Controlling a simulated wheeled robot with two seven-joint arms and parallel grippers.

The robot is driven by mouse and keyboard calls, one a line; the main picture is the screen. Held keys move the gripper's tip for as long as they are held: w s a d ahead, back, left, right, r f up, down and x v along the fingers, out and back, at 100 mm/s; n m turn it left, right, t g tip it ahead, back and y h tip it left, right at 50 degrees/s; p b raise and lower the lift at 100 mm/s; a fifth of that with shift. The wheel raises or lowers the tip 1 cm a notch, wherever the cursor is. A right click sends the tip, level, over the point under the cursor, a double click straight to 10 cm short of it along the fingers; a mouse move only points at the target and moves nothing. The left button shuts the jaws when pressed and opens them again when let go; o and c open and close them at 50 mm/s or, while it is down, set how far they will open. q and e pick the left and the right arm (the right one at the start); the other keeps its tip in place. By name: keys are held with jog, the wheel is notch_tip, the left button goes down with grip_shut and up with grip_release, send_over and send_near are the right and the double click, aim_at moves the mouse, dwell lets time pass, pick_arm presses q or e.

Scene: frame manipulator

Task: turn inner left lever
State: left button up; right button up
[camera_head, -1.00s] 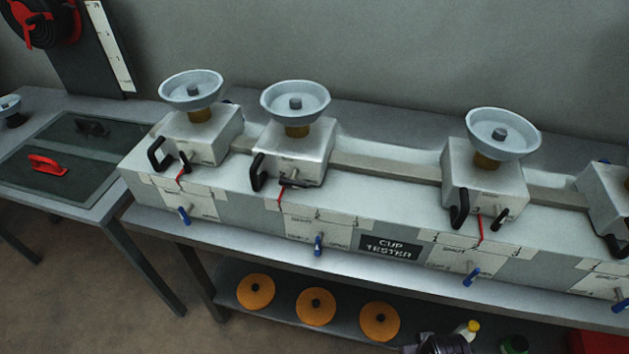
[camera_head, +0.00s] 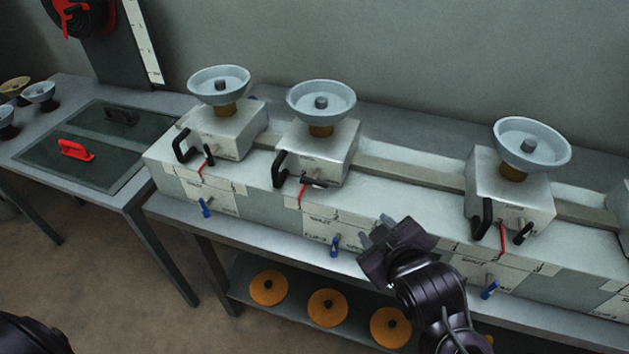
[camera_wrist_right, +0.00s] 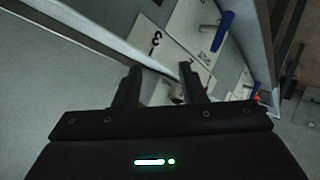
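The inner left station, second from left, is a pale block (camera_head: 318,152) with a cup on top. It has a dark lever (camera_head: 312,182) with a red pointer on its front. A blue lever (camera_head: 335,244) hangs below it on the front panel. My right gripper (camera_head: 375,230) is open and empty, just right of that blue lever and apart from it. In the right wrist view, the open fingers (camera_wrist_right: 158,87) face the labelled panel. A blue lever (camera_wrist_right: 222,31) shows beyond them, but I cannot tell which one. My left gripper is out of view.
Similar stations stand to the left (camera_head: 222,130) and right (camera_head: 510,190), with blue levers (camera_head: 205,208) (camera_head: 490,289). Black handles (camera_head: 279,168) stick out from the blocks. Orange discs (camera_head: 327,308) lie on the shelf below. A red handle (camera_head: 76,150) sits on the left table.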

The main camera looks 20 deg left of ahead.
aim_at(317, 186)
jog(key=a+r+n+y, duration=0.1)
jog(key=a+n+y, duration=0.1)
jog(key=a+n, duration=0.1)
jog(key=w+a+r+n+y, duration=0.1)
jog(key=a+n+y, duration=0.1)
jog(key=n, duration=0.3)
jog(key=w+a+n+t+y, duration=0.1)
jog(key=a+n+y, duration=0.1)
jog(key=a+n, duration=0.2)
jog(key=shift+a+r+n, duration=0.2)
jog(key=shift+r+n, duration=0.2)
jog(key=shift+n, duration=0.1)
jog(key=p+x, duration=0.2)
jog(key=x, duration=0.5)
grip_shut()
